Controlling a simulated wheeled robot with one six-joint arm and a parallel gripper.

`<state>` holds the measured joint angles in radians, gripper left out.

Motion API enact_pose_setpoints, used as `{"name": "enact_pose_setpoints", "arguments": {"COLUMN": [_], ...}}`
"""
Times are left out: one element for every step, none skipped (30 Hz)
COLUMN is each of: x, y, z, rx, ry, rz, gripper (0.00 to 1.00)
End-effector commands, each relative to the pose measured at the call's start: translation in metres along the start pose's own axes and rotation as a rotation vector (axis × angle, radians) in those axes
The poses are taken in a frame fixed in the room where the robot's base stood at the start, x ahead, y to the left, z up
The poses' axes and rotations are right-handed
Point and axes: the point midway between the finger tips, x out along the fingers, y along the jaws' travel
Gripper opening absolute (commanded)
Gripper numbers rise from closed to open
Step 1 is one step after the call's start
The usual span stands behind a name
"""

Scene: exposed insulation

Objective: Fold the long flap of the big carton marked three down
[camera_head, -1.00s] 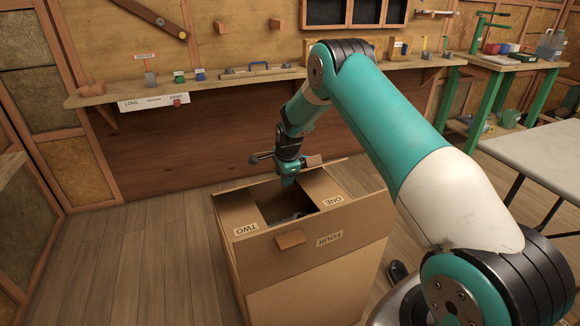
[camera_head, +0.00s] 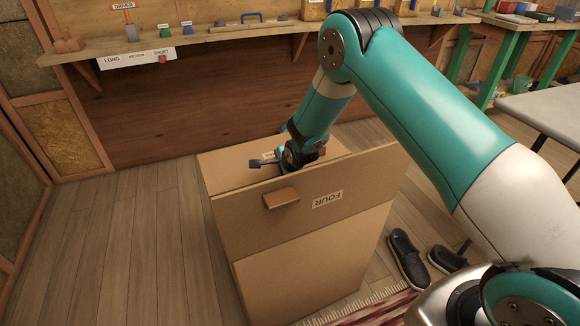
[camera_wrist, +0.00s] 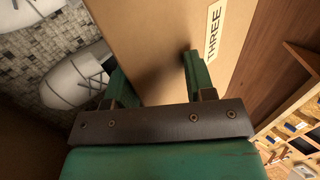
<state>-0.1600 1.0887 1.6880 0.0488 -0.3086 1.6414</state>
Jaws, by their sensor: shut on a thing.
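The big carton (camera_head: 300,280) stands on the floor. Its front panel marked FOUR (camera_head: 335,185) faces me, with a small brown tab (camera_head: 281,199) on it. My gripper (camera_wrist: 158,82) is shut on the flap marked THREE (camera_wrist: 185,25), whose cardboard passes between the fingers in the wrist view; the label is beside the right finger. In the head view my gripper's wrist (camera_head: 295,155) is low at the carton's top, and its fingertips are hidden behind the FOUR panel's upper edge. The carton's opening is hidden there.
Dark shoes (camera_head: 408,255) lie on the floor right of the carton. A shelf (camera_head: 200,38) with small items runs along the back wall. A grey table (camera_head: 545,105) stands at the right. Floor left of the carton is clear. The wrist view shows pale rounded objects (camera_wrist: 78,80) at left.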

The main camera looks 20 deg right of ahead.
Motion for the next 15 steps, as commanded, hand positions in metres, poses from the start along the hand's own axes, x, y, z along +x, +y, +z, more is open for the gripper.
{"name": "enact_pose_setpoints", "arguments": {"x": [0.0,-0.001,-0.001,-0.002,-0.003,-0.005,-0.008,-0.012,-0.018,-0.024,-0.03,-0.039,-0.046,-0.054,-0.065], "y": [-0.006,-0.007,-0.007,-0.008,-0.008,-0.009,-0.01,-0.01,-0.01,-0.01,-0.009,-0.009,-0.009,-0.008,-0.008], "z": [0.0,0.0,0.0,0.0,0.0,0.0,0.0,0.0,0.0,0.0,-0.001,-0.001,-0.001,-0.001,-0.001], "rx": [0.0,0.0,0.0,0.0,0.0,0.001,0.001,0.001,0.001,0.001,0.001,0.001,0.001,0.001,0.001], "ry": [-0.001,-0.001,-0.002,-0.002,-0.002,-0.002,-0.002,-0.002,-0.002,-0.002,-0.001,-0.001,-0.001,-0.001,-0.001], "rz": [-0.016,-0.017,-0.018,-0.018,-0.019,-0.02,-0.021,-0.021,-0.02,-0.02,-0.018,-0.017,-0.015,-0.014,-0.013], "gripper": [0.33,0.33,0.33,0.33,0.33,0.33,0.33,0.33,0.33,0.33,0.33,0.33,0.33,0.33,0.33]}}
